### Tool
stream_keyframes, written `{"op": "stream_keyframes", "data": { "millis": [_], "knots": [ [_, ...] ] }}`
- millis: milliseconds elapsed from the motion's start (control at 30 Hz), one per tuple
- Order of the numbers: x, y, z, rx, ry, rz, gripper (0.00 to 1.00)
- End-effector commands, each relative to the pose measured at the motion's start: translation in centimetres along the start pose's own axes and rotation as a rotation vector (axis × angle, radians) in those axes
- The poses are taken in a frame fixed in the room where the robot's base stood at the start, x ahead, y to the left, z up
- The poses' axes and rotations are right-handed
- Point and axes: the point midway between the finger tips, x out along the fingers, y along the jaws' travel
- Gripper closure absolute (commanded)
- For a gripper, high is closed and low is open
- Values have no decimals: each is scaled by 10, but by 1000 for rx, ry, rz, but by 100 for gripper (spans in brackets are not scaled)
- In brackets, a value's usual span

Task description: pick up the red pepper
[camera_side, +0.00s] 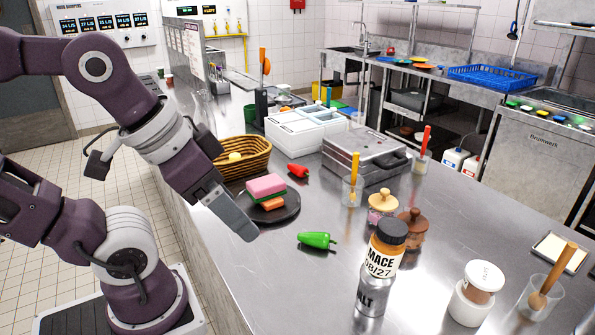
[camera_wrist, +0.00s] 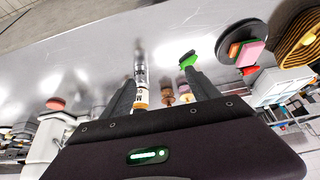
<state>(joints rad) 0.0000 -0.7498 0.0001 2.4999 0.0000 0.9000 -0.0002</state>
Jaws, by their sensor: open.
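The red pepper (camera_side: 298,171) lies on the steel counter behind the dark plate, between the wicker basket and the grey press. In the wrist view a small red shape (camera_wrist: 250,70) beside the plate looks like the same pepper. My gripper (camera_side: 247,232) hangs over the counter near its front left edge, nearer the side camera than the pepper and apart from it. In the wrist view my gripper (camera_wrist: 159,77) has its two fingers spread, with nothing held between them.
A dark plate (camera_side: 288,212) with pink, green and orange blocks stands beside my gripper. A green pepper (camera_side: 317,240) lies to its right. The wicker basket (camera_side: 255,146), grey press (camera_side: 362,152), MACE jar (camera_side: 388,250) and salt shaker (camera_side: 370,297) stand around. Bare counter lies in front.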

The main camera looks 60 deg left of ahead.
Motion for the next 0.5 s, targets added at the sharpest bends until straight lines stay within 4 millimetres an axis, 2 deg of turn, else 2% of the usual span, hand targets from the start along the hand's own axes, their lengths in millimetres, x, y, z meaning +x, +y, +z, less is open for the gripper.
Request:
{"op": "stream_keyframes", "data": {
  "millis": [67, 133, 233, 300, 367, 400, 467, 500],
  "knots": [
    [0, -1, -7, -33, -10, 10, 30],
    [5, -7, -29, -140, -47, 33, 30],
    [30, -33, -82, -427, -129, 40, 30],
    [62, -66, -118, -654, -178, -11, 30],
    [94, -99, -141, -833, -206, -92, 30],
    [117, -123, -153, -940, -213, -163, 30],
    [151, -163, -165, -1083, -203, -288, 30],
    [172, -190, -171, -1162, -183, -383, 30]
  ]
}}
